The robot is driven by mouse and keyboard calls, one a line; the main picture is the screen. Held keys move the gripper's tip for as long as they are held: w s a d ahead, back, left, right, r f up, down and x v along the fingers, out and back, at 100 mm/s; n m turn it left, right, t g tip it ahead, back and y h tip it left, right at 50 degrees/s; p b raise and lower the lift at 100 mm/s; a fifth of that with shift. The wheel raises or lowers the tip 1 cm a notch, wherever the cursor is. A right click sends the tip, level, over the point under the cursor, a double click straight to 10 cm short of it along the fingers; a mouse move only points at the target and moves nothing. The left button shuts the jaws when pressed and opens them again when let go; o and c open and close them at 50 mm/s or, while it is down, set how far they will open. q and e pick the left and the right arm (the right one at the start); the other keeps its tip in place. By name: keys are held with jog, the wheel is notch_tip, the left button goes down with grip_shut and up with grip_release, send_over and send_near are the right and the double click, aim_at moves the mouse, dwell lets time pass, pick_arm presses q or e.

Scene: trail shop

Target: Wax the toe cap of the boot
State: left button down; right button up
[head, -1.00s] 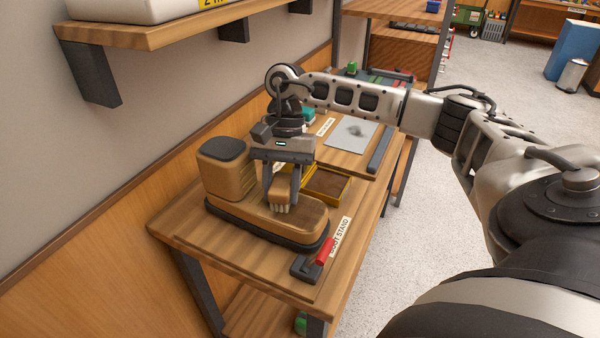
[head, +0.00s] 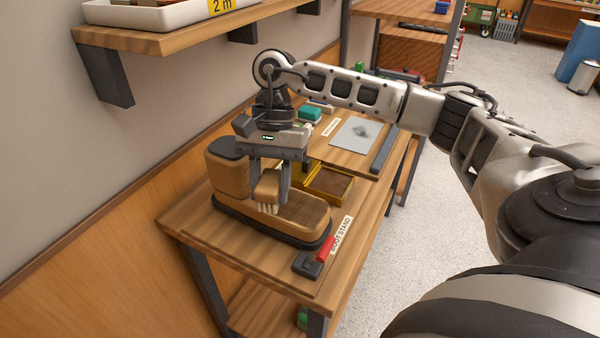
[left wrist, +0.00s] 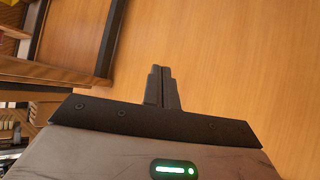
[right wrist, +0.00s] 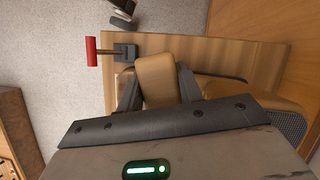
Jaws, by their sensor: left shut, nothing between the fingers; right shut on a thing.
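The brown boot (head: 305,208) with a dark sole lies along the wooden bench, its toe toward the front right and its shaft at the left. My right gripper (head: 268,190) is shut on a wooden brush (head: 266,184) with pale bristles pointing down, over the boot's upper between shaft and toe cap. I cannot tell whether the bristles touch the leather. The right wrist view shows the brush (right wrist: 157,78) between the fingers. A yellow tin of brown wax (head: 331,184) stands behind the boot. My left gripper (left wrist: 162,88) is shut and empty, facing a wooden panel.
A clamp with a red handle (head: 325,249) sits at the bench's front corner beside a "BOOT STAND" label (head: 341,235). A grey sheet (head: 356,134) with a dark smudge and a teal block (head: 310,113) lie farther back. A shelf (head: 180,38) juts from the wall at upper left.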

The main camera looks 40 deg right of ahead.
jog(key=shift+r+p, duration=0.75)
jog(key=shift+r, duration=1.05)
